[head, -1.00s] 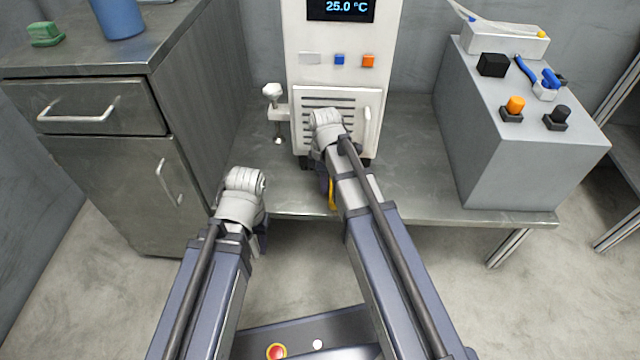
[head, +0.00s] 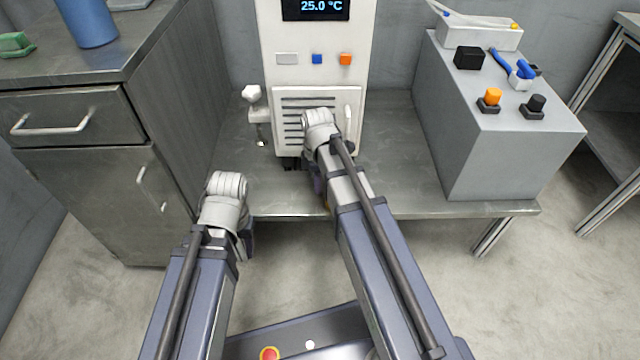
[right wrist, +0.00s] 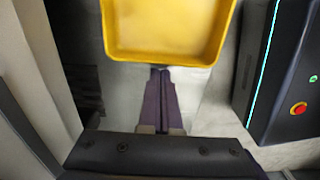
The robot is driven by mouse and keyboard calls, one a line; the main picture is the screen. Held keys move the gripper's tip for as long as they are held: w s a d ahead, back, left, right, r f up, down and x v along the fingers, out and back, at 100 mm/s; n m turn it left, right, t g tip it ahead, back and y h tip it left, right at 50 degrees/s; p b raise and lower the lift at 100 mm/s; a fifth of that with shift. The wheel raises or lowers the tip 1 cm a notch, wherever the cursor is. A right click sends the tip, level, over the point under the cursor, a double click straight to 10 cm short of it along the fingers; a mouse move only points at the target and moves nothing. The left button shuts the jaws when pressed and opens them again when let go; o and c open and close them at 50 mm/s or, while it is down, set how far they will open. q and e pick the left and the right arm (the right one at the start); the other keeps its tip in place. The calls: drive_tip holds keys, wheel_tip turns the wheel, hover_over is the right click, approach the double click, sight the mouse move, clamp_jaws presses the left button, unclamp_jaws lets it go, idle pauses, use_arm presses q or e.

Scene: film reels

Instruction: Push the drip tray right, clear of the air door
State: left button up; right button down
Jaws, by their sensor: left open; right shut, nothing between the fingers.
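The drip tray is a yellow, shallow, open tray (right wrist: 165,58) at the top of the right wrist view. In the head view my right arm hides nearly all of it. My right gripper (right wrist: 161,70) is shut and empty, its purple fingertips at the tray's near edge. They look in contact or almost so. In the head view the right gripper (head: 318,182) is mostly under its wrist, in front of the machine. The air door (head: 290,130) is a closed louvred white panel with a handle at right. My left gripper (head: 247,236) is open, low in front of the bench.
A white clamp-like fitting (head: 254,112) stands left of the air door. A grey control box (head: 490,160) stands on the bench (head: 400,185) at right, with free bench top between it and the machine. A metal cabinet (head: 90,190) is at left.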

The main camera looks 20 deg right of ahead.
drive_tip(key=shift+w+a, duration=0.25)
drive_tip(key=shift+a, duration=0.4)
drive_tip(key=shift+w+a, duration=0.2)
drive_tip(key=shift+a, duration=0.4)
use_arm(q)
wheel_tip(320, 180, up, 10)
drive_tip(key=p, duration=1)
drive_tip(key=shift+a, duration=0.35)
use_arm(e)
wheel_tip(320, 180, up, 10)
drive_tip(key=shift+a, duration=0.15)
use_arm(q)
drive_tip(key=shift+d, duration=0.1)
